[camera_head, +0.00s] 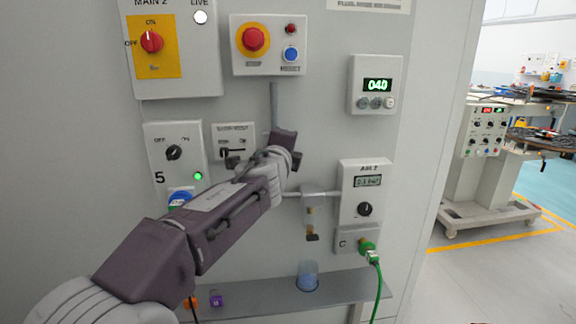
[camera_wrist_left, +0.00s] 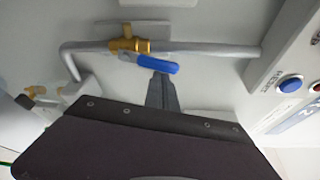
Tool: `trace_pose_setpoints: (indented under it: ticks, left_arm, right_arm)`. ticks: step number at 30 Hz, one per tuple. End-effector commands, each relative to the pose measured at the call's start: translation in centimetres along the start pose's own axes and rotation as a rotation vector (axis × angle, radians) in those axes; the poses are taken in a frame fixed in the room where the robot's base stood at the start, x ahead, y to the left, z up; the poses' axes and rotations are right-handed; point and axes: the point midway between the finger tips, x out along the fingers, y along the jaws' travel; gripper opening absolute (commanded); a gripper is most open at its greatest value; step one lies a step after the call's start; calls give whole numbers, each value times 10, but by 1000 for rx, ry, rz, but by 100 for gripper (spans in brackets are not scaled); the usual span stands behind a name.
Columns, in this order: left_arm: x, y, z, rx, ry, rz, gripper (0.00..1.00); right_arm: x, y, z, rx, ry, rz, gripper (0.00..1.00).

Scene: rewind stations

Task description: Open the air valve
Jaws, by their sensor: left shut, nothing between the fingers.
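The air valve shows in the left wrist view as a brass body (camera_wrist_left: 130,45) on a grey pipe (camera_wrist_left: 205,50), with a blue lever (camera_wrist_left: 158,64). The lever lies close to the pipe's line, slightly tilted to it. My left gripper (camera_wrist_left: 160,80) is shut and empty, its fingertips right at the lever's side; I cannot tell whether they touch it. In the head view my left gripper (camera_head: 284,142) is in front of the panel below the vertical pipe (camera_head: 274,103), and it and the wrist hide the valve. My right gripper is not in view.
A red button box (camera_head: 268,62) is above the gripper. A gauge box (camera_head: 366,192) marked 0.1 bar is to the right, beside a small filter unit (camera_head: 310,215). A shelf (camera_head: 345,287) with a blue cup (camera_head: 307,276) runs below. A green cable (camera_head: 378,290) hangs at right.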

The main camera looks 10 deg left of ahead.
Motion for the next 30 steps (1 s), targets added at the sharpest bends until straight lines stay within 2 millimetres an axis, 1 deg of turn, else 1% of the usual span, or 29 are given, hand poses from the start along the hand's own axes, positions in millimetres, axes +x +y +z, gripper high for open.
trace_pose_setpoints:
  ticks: [1, 3, 9, 12, 18, 30]
  left_arm:
    - [0, 6, 1, -32, -2, -13, 0]
    - [-1, 5, 4, -77, -3, -29, 0]
    - [-3, 2, 10, -178, -2, -64, 0]
    - [-4, 0, 12, -213, -2, -76, 0]
    - [-5, -1, 15, -253, -2, -89, 0]
    - [-5, -2, 16, -264, -3, -92, 0]
  right_arm:
    - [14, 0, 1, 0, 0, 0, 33]
    - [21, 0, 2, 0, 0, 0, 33]
    - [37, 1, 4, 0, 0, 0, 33]
    - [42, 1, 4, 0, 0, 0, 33]
    - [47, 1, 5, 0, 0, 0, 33]
    - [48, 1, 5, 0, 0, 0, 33]
